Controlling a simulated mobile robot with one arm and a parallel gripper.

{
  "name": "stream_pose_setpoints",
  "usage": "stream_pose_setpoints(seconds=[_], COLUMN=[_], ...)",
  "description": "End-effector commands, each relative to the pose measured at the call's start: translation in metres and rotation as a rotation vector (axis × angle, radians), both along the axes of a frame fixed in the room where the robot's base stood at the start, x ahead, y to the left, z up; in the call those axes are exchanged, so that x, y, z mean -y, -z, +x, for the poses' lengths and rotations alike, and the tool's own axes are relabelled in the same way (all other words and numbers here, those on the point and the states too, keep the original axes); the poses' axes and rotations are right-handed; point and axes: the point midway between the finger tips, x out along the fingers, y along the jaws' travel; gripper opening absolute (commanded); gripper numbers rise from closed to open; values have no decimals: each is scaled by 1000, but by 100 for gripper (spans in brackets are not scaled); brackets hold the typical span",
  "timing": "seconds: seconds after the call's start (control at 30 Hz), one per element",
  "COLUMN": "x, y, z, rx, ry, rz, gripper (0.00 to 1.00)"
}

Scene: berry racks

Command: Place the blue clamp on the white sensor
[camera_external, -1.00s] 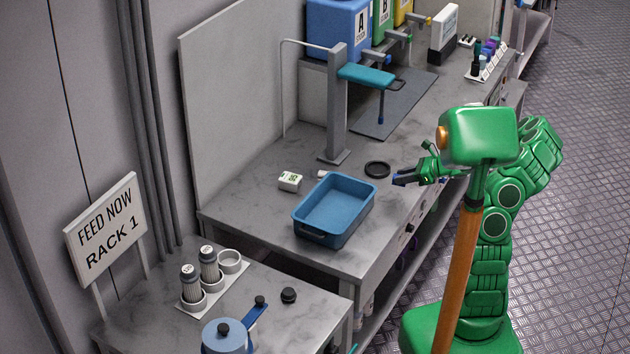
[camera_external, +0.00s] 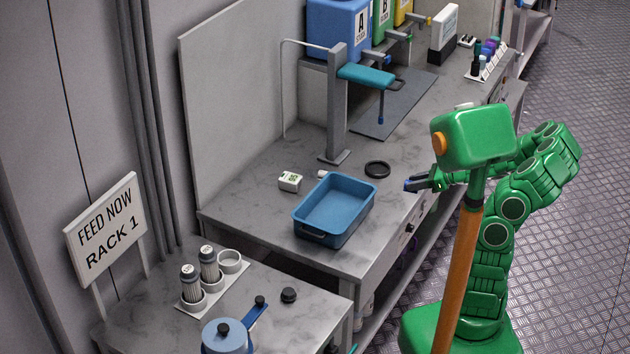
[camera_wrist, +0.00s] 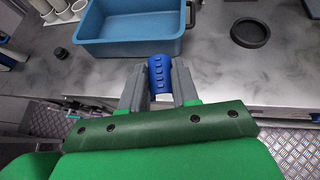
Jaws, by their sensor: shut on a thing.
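My gripper (camera_external: 422,184) is shut on the blue clamp (camera_wrist: 159,73), whose ridged blue body stands between the two grey fingers in the wrist view. In the external view the clamp (camera_external: 410,186) shows as a small dark blue tip, near the front edge of the bench. I cannot make out the sensor in the wrist view.
The blue tray (camera_external: 309,232) stands between my gripper and the sensor. A black round dish (camera_external: 377,170) and a small white piece (camera_external: 322,174) lie behind it. A grey stand (camera_external: 338,118) with a teal arm rises at the back. Bare bench (camera_external: 250,208) lies around the sensor.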

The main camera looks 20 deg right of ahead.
Motion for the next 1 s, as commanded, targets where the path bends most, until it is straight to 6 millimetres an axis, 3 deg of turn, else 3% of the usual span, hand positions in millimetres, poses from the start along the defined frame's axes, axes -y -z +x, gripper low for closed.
stream_pose_setpoints(seconds=[0.47,1.0], x=[-34,-105], y=[0,-9], z=[39,90], rx=[-18,-28], ry=[-39,-96], rz=[-17,-33], gripper=[0,0])
